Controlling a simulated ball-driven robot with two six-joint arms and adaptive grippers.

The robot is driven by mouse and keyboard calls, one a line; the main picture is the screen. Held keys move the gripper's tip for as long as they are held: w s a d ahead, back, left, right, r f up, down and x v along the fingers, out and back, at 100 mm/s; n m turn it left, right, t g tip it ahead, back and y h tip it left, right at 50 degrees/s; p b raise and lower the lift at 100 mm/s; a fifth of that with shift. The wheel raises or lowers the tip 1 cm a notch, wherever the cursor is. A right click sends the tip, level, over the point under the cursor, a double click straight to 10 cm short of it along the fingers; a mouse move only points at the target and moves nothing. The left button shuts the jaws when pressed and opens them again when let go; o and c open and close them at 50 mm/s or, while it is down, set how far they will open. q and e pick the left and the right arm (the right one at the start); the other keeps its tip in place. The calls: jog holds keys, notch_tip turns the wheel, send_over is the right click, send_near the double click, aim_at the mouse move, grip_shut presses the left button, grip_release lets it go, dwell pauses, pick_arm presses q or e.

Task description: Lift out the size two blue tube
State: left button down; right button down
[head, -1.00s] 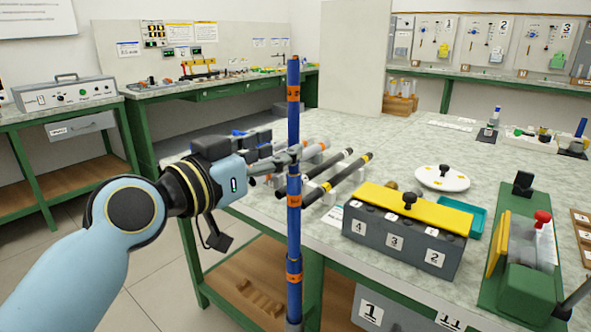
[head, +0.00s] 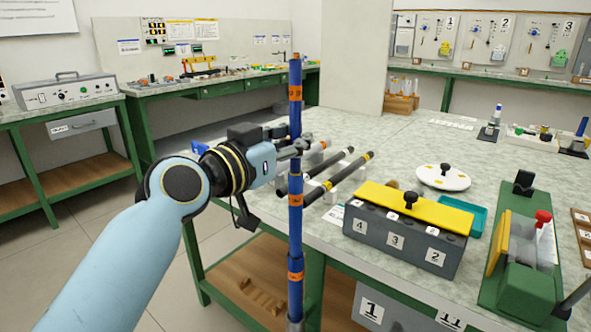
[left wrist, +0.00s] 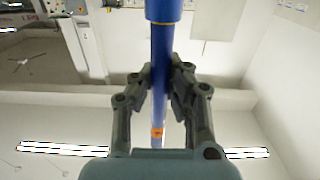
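A tall blue tube (head: 295,225) with orange bands stands upright in front of the table's near edge. A thicker blue section shows at its lower part, and its foot is cut by the lower frame edge. My left gripper (head: 295,148) is at its upper half, below the top orange band. In the left wrist view, the fingers (left wrist: 162,78) lie on both sides of the blue tube (left wrist: 161,50) and appear closed against it. I cannot read a size on the tube. My right gripper is not in view.
Two black rods (head: 338,178) lie on supports just right of the tube. A grey numbered box with a yellow lid (head: 415,205), a white disc (head: 443,177) and a green fixture (head: 525,285) stand on the table. The table's back middle (head: 380,132) is clear.

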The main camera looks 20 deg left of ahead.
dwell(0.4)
pick_arm(q)
jog(key=shift+r, duration=0.15)
notch_tip(320, 180, up, 28)
jog(key=p, duration=0.6)
jog(key=shift+p, duration=0.3)
